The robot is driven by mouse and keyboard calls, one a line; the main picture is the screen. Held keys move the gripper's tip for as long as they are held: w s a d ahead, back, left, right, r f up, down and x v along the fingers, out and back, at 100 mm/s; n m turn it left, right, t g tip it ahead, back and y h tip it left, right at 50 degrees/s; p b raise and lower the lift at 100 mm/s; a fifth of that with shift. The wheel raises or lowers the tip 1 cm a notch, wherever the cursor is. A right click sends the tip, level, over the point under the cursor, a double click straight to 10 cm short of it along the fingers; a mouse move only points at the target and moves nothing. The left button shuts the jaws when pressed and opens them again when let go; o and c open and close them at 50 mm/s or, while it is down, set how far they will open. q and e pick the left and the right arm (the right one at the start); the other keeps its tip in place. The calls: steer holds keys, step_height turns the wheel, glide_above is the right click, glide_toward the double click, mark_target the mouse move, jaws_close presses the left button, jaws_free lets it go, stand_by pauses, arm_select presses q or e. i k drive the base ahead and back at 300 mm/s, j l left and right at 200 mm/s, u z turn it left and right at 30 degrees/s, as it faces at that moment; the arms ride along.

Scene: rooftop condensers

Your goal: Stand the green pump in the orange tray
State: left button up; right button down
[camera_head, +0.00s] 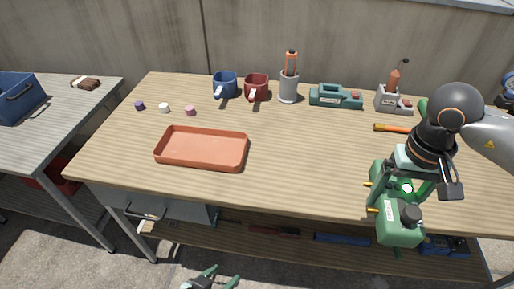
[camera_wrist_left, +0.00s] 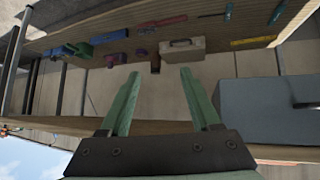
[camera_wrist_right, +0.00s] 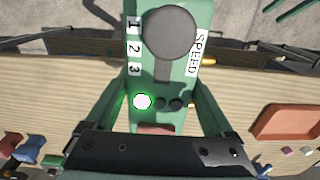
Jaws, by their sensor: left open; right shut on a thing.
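The green pump (camera_head: 397,228) is held by my right gripper (camera_head: 403,190) at the table's front right edge. In the right wrist view, the pump (camera_wrist_right: 170,75) sits between both fingers and shows a grey dial, the labels 1, 2, 3 and SPEED, and a lit green lamp. Its underside is hidden. The empty orange tray (camera_head: 201,162) lies flat on the table, left of centre. The tray also shows in the right wrist view (camera_wrist_right: 287,123). My left gripper (camera_head: 225,274) is low in front of the table, open and empty, as the left wrist view (camera_wrist_left: 155,82) shows.
Behind the tray are three small caps, a blue mug (camera_head: 225,83), a red mug (camera_head: 256,86) and a grey holder (camera_head: 289,88). A green device (camera_head: 336,96) and a grey block (camera_head: 393,101) stand at the back right. The table between tray and pump is clear.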

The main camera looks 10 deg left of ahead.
mark_target(202, 150)
steer(key=u, duration=1)
steer(key=i+l+u, duration=0.1)
steer(key=u, duration=0.3)
steer(key=l+u, duration=0.1)
steer(key=u, duration=0.25)
steer(key=i+l, duration=0.15)
steer(key=l, duration=0.2)
steer(key=i+l, duration=0.15)
steer(key=l, duration=0.15)
